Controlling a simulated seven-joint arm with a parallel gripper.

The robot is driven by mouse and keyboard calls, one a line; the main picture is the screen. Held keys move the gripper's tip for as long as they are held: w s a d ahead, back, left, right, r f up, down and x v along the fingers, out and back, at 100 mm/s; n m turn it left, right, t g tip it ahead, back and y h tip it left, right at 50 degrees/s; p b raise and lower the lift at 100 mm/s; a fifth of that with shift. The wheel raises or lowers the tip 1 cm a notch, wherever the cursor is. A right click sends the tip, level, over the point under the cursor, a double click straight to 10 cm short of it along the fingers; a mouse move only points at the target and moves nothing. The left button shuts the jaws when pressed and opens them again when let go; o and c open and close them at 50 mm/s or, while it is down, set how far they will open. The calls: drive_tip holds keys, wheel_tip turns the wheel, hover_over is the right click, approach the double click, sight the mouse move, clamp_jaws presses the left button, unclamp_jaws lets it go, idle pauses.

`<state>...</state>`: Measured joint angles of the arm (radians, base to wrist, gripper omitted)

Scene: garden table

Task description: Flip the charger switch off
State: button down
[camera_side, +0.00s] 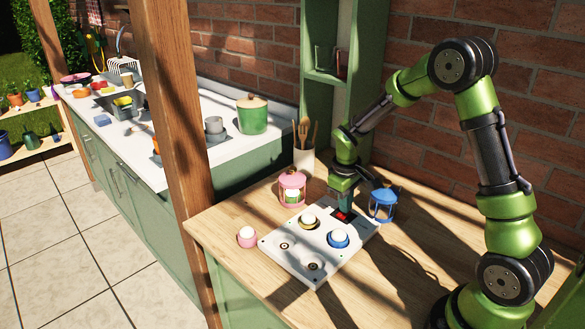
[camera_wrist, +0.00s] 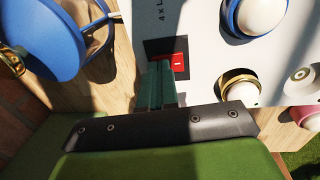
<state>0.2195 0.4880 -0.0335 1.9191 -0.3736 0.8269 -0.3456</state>
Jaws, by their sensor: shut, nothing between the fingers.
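The charger (camera_side: 293,254) is a white board lying on the wooden table, with round sockets and a red switch (camera_side: 343,216) at its far right corner. In the wrist view the red rocker switch (camera_wrist: 180,62) sits in a dark frame near a printed label. My gripper (camera_side: 345,208) is shut and empty, pointing down at the switch. In the wrist view its fingertips (camera_wrist: 160,70) are right beside the red rocker, over the dark frame. I cannot tell whether they touch it. Part of the switch is hidden behind the fingers.
A blue lantern (camera_side: 383,203) stands close right of my gripper, and a pink lantern (camera_side: 292,188) stands left. Blue-based (camera_side: 339,238) and yellow-based (camera_side: 308,221) lights sit on the board. A pink one (camera_side: 246,237) is on the table. A utensil pot (camera_side: 304,160) stands behind.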

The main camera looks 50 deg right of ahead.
drive_tip(key=shift+d+f, duration=0.15)
drive_tip(key=shift+f, duration=0.3)
drive_tip(key=shift+a, duration=1.1)
drive_tip(key=shift+s+d+r, duration=0.1)
drive_tip(key=shift+r, duration=0.15)
wheel_tip(320, 180, up, 14)
drive_tip(key=a, duration=0.1)
drive_tip(key=shift+w+a, duration=0.2)
drive_tip(key=shift+a, duration=0.1)
